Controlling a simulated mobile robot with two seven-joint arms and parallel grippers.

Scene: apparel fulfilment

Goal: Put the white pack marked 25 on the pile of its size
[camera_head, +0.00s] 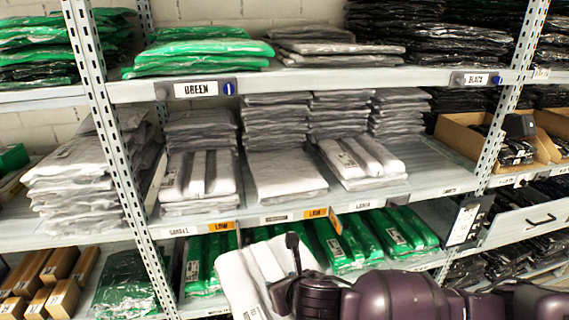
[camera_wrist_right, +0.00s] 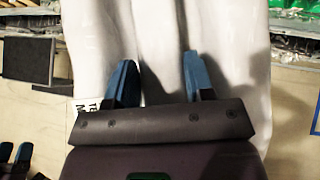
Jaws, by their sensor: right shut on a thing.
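A white pack (camera_head: 240,292) with lengthwise folds is in front of the shelf at lower centre; the 25 cannot be read on it. My right gripper (camera_wrist_right: 158,72) is shut on this pack, which fills the middle of the right wrist view (camera_wrist_right: 225,60). A printed label on it is partly hidden. The middle shelf holds white piles: a left one (camera_head: 198,175), a middle one (camera_head: 285,175) and a right one (camera_head: 362,160). The left pile's shelf tag seems to read SMALL, the right one's LARGE. Blue fingers, apparently my left gripper's (camera_wrist_right: 15,156), show at the wrist view's lower left edge.
Green packs lie on the shelf below (camera_head: 350,240) and on the top shelf (camera_head: 200,55). Metal uprights (camera_head: 110,130) stand left and right of the white piles. A black panel with a label (camera_head: 466,222) hangs at the right. Cardboard boxes (camera_head: 470,130) sit farther right.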

